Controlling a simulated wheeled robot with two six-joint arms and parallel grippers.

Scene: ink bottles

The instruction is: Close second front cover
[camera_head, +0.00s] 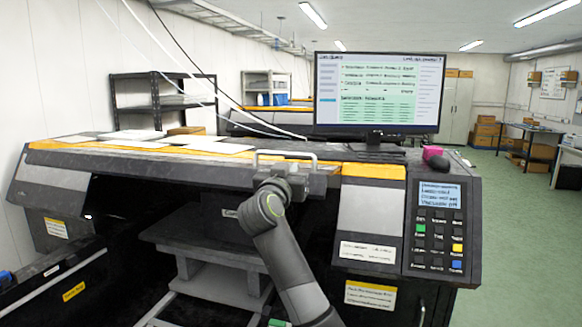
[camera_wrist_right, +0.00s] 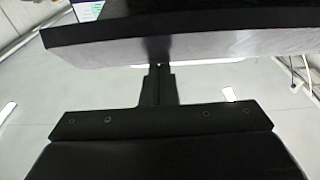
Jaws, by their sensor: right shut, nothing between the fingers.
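A wide printer has a long dark front cover (camera_head: 165,168) with a yellow strip along its upper edge. A pale bar handle (camera_head: 286,153) stands at the cover's right end. Below the cover the printer's front is open and dark inside. My right gripper (camera_head: 292,180) is at the cover's right end, just below the handle, partly hidden by my own wrist. In the right wrist view my shut, empty fingers (camera_wrist_right: 158,72) reach up to the lower edge of a dark panel (camera_wrist_right: 200,46); I cannot tell whether they touch it. My left gripper is not in view.
A control panel with keypad (camera_head: 438,225) is right of the cover. A monitor (camera_head: 378,92) and a pink object (camera_head: 432,153) stand on top of the machine. A grey platform (camera_head: 212,245) sits below the opening. Green floor (camera_head: 530,220) is free at right.

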